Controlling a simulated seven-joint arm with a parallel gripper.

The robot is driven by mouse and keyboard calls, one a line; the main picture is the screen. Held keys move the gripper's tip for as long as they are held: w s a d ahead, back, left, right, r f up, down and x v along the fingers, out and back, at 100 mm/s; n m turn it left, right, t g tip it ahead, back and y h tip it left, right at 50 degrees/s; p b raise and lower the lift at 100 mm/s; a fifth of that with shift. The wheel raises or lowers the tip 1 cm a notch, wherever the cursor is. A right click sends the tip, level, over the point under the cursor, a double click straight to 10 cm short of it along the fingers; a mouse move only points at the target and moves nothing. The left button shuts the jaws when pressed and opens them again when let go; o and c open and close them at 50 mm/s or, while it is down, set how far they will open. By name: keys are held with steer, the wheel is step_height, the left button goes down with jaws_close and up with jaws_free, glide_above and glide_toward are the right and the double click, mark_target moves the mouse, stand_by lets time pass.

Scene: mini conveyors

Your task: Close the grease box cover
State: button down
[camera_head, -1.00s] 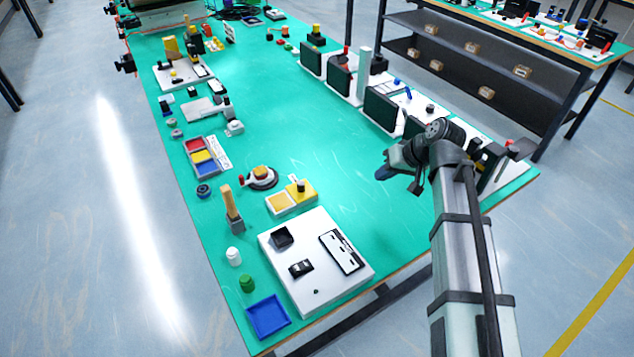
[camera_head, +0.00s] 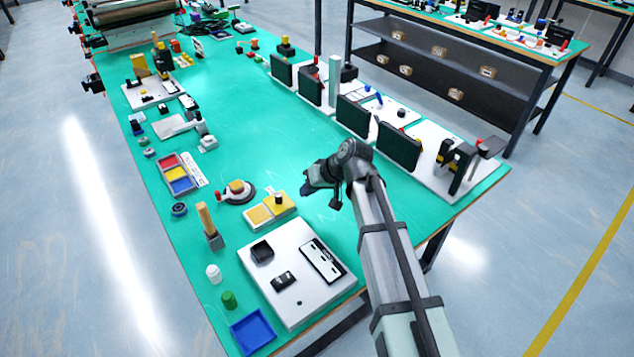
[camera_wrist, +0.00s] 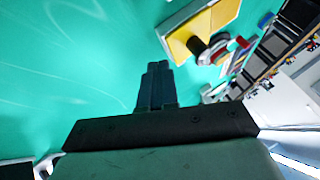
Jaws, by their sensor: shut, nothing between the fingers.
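A low yellow-and-white box (camera_head: 258,215), which looks like the grease box, sits on the green table behind the white panel. Its yellow right part (camera_head: 284,205) carries a dark knob; I cannot tell how far its cover stands open. My gripper (camera_head: 308,187) is shut and empty, above the table to the right of the box and apart from it. In the wrist view, my gripper's fingers (camera_wrist: 156,78) are together and point toward bare green surface. The yellow face of the box (camera_wrist: 222,15) shows there at upper right, partly cut off.
A round grey base with a red-tipped handle (camera_head: 236,192) stands just behind the box. A white panel (camera_head: 300,312) with black parts is in front. A wooden-handled tool (camera_head: 206,220) is to the left. Upright black plates (camera_head: 398,148) line the right edge. The table's middle is clear.

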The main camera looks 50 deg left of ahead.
mark_target(283, 200)
steer(key=shift+s+a+f, duration=0.15)
steer(key=shift+s+a, duration=0.2)
steer(key=shift+s, duration=0.3)
steer(key=shift+s+a+f, duration=0.15)
steer(key=shift+s+a, duration=0.2)
steer(key=shift+s, duration=0.35)
steer(key=shift+s+a+f, duration=0.15)
steer(key=shift+s+a, duration=0.2)
steer(key=shift+s, duration=0.3)
steer(key=shift+s, duration=0.1)
steer(key=s, duration=0.7)
steer(key=shift+s, duration=0.2)
steer(key=shift+w+d, duration=0.2)
steer(key=shift+w, duration=0.2)
steer(key=w, duration=0.1)
steer(key=w+d, duration=0.1)
steer(key=w, duration=0.1)
steer(key=shift+w+d+r, duration=0.3)
steer(key=shift+d+r, duration=0.1)
steer(key=v, duration=0.9)
